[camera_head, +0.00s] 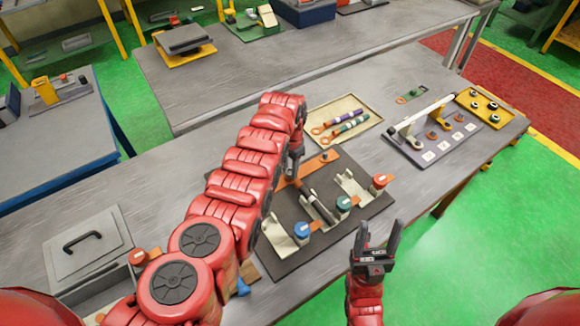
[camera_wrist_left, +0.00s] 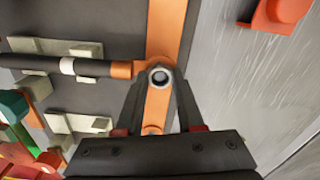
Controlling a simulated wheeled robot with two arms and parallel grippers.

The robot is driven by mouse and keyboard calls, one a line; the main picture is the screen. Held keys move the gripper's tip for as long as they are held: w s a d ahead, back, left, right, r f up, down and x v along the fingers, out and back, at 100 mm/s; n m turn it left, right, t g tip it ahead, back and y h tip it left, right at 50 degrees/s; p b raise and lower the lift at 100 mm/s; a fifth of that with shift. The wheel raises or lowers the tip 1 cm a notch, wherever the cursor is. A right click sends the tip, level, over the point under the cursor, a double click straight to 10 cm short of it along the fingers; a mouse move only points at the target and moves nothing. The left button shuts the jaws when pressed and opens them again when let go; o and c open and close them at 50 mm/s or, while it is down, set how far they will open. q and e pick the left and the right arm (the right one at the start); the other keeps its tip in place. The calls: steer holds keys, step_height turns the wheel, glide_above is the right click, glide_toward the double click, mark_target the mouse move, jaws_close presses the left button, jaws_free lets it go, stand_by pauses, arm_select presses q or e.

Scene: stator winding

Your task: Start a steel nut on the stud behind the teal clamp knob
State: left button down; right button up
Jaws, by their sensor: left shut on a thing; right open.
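The teal clamp knob (camera_head: 344,202) stands on the dark board in the head view, between a blue knob (camera_head: 302,230) and an orange knob (camera_head: 380,180). Behind it a dark cable with a white band runs to an orange busbar (camera_head: 290,182). In the left wrist view the cable's copper lug (camera_wrist_left: 122,70) lies at the busbar. My left gripper (camera_head: 294,172) points down over the busbar, shut on a steel nut (camera_wrist_left: 160,76) at the lug's end. The stud is hidden, so I cannot tell whether the nut sits on it. My right gripper (camera_head: 376,240) is open and empty at the front.
The dark board (camera_head: 290,268) carries several pale clamp blocks. A tray (camera_head: 370,112) with tools stands behind it. A yellow tray (camera_head: 484,100) with nuts and a grey plate (camera_head: 412,152) with a white bar are at the right. A grey box (camera_head: 85,255) is at the left.

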arm_select(q)
steer(key=m, duration=0.2)
steer(key=shift+s+f+m, duration=0.15)
steer(key=shift+f+m, duration=0.05)
steer(key=shift+m, duration=0.2)
steer(key=shift+c, duration=2.2)
jaws_free()
steer(key=shift+r, duration=0.1)
step_height(320, 180, up, 5)
steer(key=p, duration=0.3)
steer(key=shift+r+p, duration=0.15)
steer(key=shift+p, duration=0.25)
steer(key=shift+r+p, duration=0.4)
steer(key=shift+r, duration=0.5)
steer(key=shift+f, duration=0.1)
